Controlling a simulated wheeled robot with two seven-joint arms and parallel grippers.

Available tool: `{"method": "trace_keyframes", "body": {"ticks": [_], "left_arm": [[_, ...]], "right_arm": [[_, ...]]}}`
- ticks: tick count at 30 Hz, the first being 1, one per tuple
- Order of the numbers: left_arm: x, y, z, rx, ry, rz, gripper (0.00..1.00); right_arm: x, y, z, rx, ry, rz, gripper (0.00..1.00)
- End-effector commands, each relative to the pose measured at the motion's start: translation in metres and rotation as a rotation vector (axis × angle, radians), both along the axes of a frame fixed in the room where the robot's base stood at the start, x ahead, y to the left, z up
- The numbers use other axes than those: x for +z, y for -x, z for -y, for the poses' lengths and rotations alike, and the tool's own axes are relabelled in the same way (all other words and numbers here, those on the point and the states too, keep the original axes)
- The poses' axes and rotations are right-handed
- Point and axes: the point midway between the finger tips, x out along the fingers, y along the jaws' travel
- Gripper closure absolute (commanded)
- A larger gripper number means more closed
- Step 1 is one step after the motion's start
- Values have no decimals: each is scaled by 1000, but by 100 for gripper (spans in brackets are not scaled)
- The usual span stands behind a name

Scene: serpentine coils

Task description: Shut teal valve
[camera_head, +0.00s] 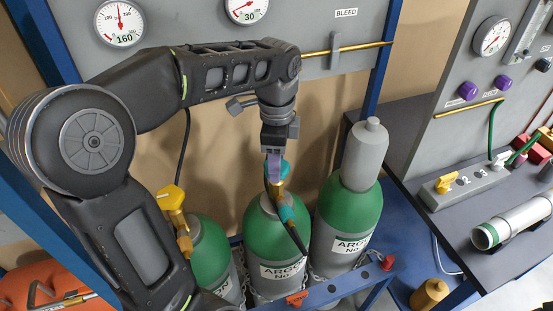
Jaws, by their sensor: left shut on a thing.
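The teal valve (285,170) sits on top of the middle green cylinder (258,230), whose label reads ARGON No. My left gripper (274,172) reaches down from above and is shut on the teal valve. The fingers hide part of the valve's handle. A teal fitting (287,213) shows just below it, with a black hose running down the cylinder's front. My right gripper is not in view.
A left cylinder (208,252) has a yellow valve (171,197); a right cylinder (345,225) carries a grey cap (362,155). A blue rack (335,289) with chains holds them. A gauge panel (210,25) stands behind. A dark workbench (408,165) is at right.

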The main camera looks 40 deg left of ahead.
Motion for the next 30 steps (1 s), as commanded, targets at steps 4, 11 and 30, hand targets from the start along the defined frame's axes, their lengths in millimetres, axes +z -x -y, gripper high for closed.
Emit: {"method": "trace_keyframes", "body": {"ticks": [4, 11, 30], "left_arm": [[1, 0, 0, -138, 0, 1, 89], [1, 0, 0, -356, 0, 2, 89], [1, -1, 0, -934, -1, 3, 89]], "right_arm": [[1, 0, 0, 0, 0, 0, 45], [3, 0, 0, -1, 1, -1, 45], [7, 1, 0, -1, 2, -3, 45]]}}
